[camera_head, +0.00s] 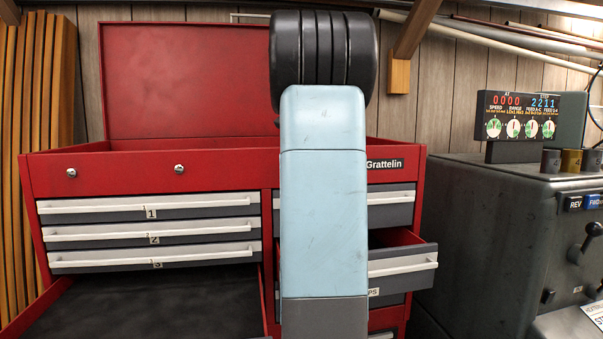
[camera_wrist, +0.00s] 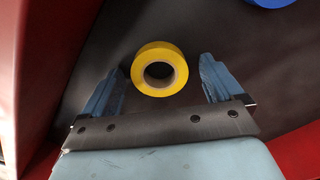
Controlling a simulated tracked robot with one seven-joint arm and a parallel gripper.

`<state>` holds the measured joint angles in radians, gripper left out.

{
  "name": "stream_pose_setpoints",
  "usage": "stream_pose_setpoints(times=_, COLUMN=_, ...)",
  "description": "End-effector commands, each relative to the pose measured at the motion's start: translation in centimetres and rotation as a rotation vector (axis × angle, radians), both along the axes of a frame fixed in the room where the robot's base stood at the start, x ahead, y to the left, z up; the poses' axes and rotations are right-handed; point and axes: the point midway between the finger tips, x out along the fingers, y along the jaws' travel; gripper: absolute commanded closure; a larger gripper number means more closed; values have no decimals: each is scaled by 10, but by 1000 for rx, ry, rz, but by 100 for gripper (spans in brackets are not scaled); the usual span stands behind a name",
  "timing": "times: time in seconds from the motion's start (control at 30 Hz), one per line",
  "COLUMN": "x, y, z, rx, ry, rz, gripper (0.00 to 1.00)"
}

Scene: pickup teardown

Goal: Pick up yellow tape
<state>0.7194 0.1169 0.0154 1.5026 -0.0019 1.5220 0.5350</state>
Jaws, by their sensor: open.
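In the wrist view a roll of yellow tape (camera_wrist: 159,70) with a brown core lies flat on a dark surface (camera_wrist: 215,30). My gripper (camera_wrist: 160,80) is open, with one blue-grey finger on each side of the roll. There is a visible gap between each finger and the tape. I cannot tell how high the fingers are above the surface. In the head view the yellow tape and the gripper do not show; my light-blue arm stands in the middle of the picture.
A red tool chest (camera_head: 150,170) has several drawers. A wide lower-left drawer (camera_head: 165,305) and a right drawer (camera_head: 405,262) are pulled out. A blue object (camera_wrist: 268,3) shows at the wrist view's top edge. Red walls flank the surface. A grey machine (camera_head: 490,220) stands right.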

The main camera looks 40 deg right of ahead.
Motion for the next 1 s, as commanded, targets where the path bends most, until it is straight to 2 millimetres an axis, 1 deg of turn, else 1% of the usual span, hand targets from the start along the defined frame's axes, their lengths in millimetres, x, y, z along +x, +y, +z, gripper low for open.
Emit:
stream_pose_setpoints(times=0.03, x=0, y=0, z=0, rx=0, ry=0, rz=0, gripper=7)
stream_pose_setpoints(times=0.07, x=0, y=0, z=0, rx=0, ry=0, rz=0, gripper=10)
stream_pose_setpoints(times=0.63, x=0, y=0, z=0, rx=0, ry=0, rz=0, gripper=65)
stream_pose_setpoints(times=0.87, x=0, y=-1, z=1, rx=0, ry=0, rz=-1, gripper=66)
stream_pose_setpoints(times=1.0, x=0, y=-1, z=7, rx=-2, ry=-2, rz=0, gripper=66)
